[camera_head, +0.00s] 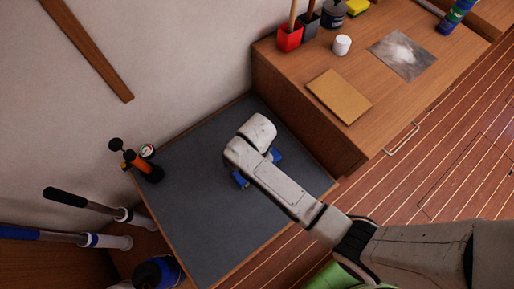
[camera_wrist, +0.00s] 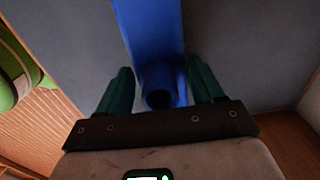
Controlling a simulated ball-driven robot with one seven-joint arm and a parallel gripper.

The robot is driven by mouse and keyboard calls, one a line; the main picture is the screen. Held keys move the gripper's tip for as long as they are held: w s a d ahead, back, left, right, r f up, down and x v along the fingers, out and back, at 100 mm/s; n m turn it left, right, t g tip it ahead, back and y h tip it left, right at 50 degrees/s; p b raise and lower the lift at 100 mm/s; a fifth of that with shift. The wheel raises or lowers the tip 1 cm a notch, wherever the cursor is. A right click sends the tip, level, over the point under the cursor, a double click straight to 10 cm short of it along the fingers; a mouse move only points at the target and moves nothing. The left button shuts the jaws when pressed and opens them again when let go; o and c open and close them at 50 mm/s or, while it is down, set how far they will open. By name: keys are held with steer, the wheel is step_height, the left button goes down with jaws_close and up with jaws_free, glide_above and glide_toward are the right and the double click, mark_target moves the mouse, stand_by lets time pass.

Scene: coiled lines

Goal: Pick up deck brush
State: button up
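The deck brush (camera_wrist: 150,28) is a blue piece with a round hollow socket, lying on the dark grey top. In the head view my arm covers its middle, and blue parts of the deck brush (camera_head: 240,180) stick out on both sides. My gripper (camera_wrist: 161,78) is right over it, its two dark green fingers spread apart, one on each side of the blue socket. The fingers look very close to the socket; I cannot tell whether they touch it. In the head view the fingers are hidden behind my wrist.
An orange-black pump with a gauge (camera_head: 145,165) stands at the grey top's left edge. Poles (camera_head: 85,205) and a blue-black object (camera_head: 157,272) are at lower left. A raised wooden counter (camera_head: 305,70) borders the back right. A green cylinder (camera_wrist: 14,75) shows left in the wrist view.

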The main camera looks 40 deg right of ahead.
steer(key=c, duration=0.8)
steer(key=shift+r, duration=0.1)
steer(key=shift+r, duration=0.55)
steer(key=s+d+r, duration=0.1)
steer(key=s+r, duration=0.3)
steer(key=s+d+r, duration=0.1)
steer(key=s+r, duration=0.3)
steer(key=s, duration=0.1)
steer(key=s+d+r, duration=0.1)
steer(key=s+r, duration=0.2)
steer(key=s, duration=0.1)
steer(key=shift+s+d+r, duration=0.25)
steer(key=shift+s+r, duration=0.05)
steer(key=shift+r, duration=0.1)
